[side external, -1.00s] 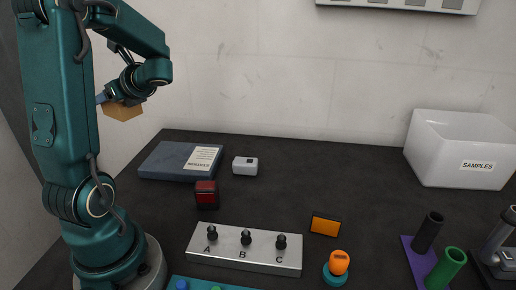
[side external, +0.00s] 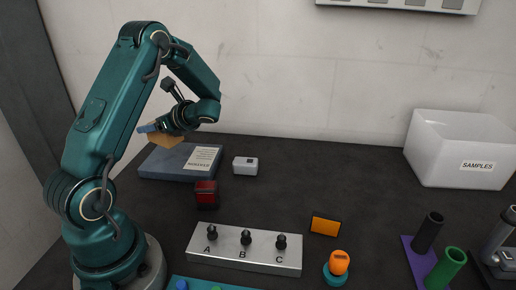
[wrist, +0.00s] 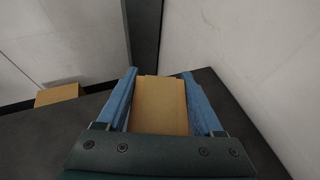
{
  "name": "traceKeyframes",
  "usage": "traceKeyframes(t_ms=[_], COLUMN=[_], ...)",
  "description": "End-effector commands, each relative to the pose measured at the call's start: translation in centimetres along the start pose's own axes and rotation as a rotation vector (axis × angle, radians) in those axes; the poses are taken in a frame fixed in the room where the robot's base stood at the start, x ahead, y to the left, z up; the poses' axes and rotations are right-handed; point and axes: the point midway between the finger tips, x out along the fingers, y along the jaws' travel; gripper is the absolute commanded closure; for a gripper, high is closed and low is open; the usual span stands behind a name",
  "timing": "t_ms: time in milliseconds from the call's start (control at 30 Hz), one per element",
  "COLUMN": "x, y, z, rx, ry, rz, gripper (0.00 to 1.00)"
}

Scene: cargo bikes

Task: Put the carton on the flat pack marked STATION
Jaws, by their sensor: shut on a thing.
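The carton (side external: 167,141) is a small tan box held between the blue fingers of my gripper (side external: 152,130). In the wrist view the carton (wrist: 158,106) fills the space between the two fingers (wrist: 159,98). The flat pack (side external: 160,164) is a low blue-grey slab with a white label, lying on the table at the left. The carton is over the back left part of the flat pack. I cannot tell whether they touch. The flat pack is not clear in the wrist view.
A switch panel (side external: 244,256) is in front, and a white SAMPLES bin (side external: 459,151) at the right. The wrist view shows another tan box (wrist: 57,94). The table's middle back is clear.

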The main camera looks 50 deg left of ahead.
Motion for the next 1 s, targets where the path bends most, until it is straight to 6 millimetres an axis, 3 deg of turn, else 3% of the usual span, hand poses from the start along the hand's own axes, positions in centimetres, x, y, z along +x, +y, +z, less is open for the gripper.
traceKeyframes(t_ms=[100,300,667,1000], x=[-0.3,-0.6,0.8,0.9], y=[-1.7,-2.9,-3.0,-2.9], z=[-1.4,-2.4,-5.9,-6.2], rx=[0.001,0.001,0.003,0.000], ry=[-0.001,-0.001,0.001,0.001], rz=[-0.002,0.000,0.001,0.000], gripper=[0.98,0.98,0.98,0.98])
